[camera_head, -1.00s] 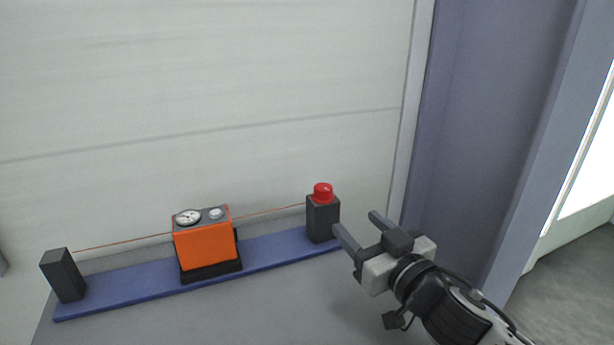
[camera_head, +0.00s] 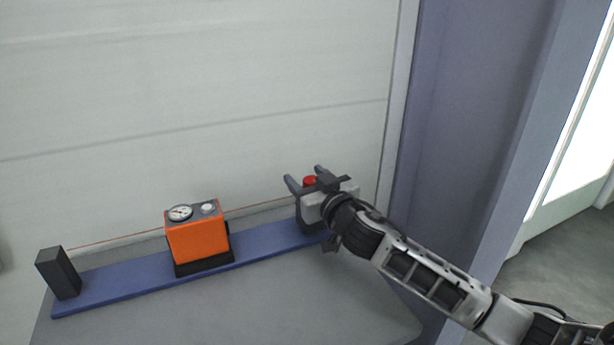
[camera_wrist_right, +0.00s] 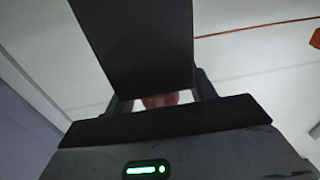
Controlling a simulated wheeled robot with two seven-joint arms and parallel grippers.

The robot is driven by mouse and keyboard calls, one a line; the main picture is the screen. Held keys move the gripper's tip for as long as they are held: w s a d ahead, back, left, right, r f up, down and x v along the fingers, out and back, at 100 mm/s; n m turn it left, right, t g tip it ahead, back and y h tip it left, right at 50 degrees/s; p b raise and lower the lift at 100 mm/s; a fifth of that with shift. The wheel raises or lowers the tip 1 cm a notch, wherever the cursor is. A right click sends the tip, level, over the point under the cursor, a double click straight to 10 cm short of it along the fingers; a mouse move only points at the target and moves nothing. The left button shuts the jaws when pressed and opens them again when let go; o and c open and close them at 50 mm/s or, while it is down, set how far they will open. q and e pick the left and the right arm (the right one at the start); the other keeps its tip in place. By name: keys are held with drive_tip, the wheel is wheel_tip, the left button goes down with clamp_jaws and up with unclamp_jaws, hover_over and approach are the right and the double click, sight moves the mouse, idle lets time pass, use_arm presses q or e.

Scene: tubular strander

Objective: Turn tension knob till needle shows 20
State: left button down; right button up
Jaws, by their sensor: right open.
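The red tension knob (camera_head: 309,181) sits on top of the dark right-hand post, partly covered by my right gripper (camera_head: 304,174). My right gripper is open, its two fingers reaching up around the knob's place; contact cannot be told. In the right wrist view the dark post (camera_wrist_right: 135,45) fills the upper middle, and a little of the red knob (camera_wrist_right: 162,100) shows between the fingers. The orange tension meter (camera_head: 198,241) has a round white dial (camera_head: 180,213) on top; its needle is too small to read. My left gripper is not in view.
A thin copper wire (camera_head: 115,241) runs from the left dark post (camera_head: 58,272) past the meter toward the right post. All stand on a blue rail (camera_head: 125,284) over a grey surface (camera_head: 250,310). A pale wall is behind, a blue-grey column (camera_head: 450,130) at right.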

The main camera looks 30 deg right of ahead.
drive_tip(key=shift+w, duration=0.15)
drive_tip(key=c, duration=1)
drive_tip(key=shift+o, duration=0.2)
drive_tip(key=shift+a+m+h+b, duration=0.1)
drive_tip(key=shift+m+h+b, duration=0.2)
drive_tip(key=shift+m+h, duration=0.15)
drive_tip(key=shift+f+m+h+b, duration=0.1)
drive_tip(key=shift+m+h+b, duration=0.45)
drive_tip(key=shift+h, duration=0.6)
drive_tip(key=shift+d+m+h, duration=0.2)
drive_tip(key=shift+m+h, duration=0.2)
drive_tip(key=shift+h, duration=0.1)
drive_tip(key=shift+d+g+h, duration=0.15)
drive_tip(key=shift+g+h, duration=0.15)
drive_tip(key=shift+h, duration=0.1)
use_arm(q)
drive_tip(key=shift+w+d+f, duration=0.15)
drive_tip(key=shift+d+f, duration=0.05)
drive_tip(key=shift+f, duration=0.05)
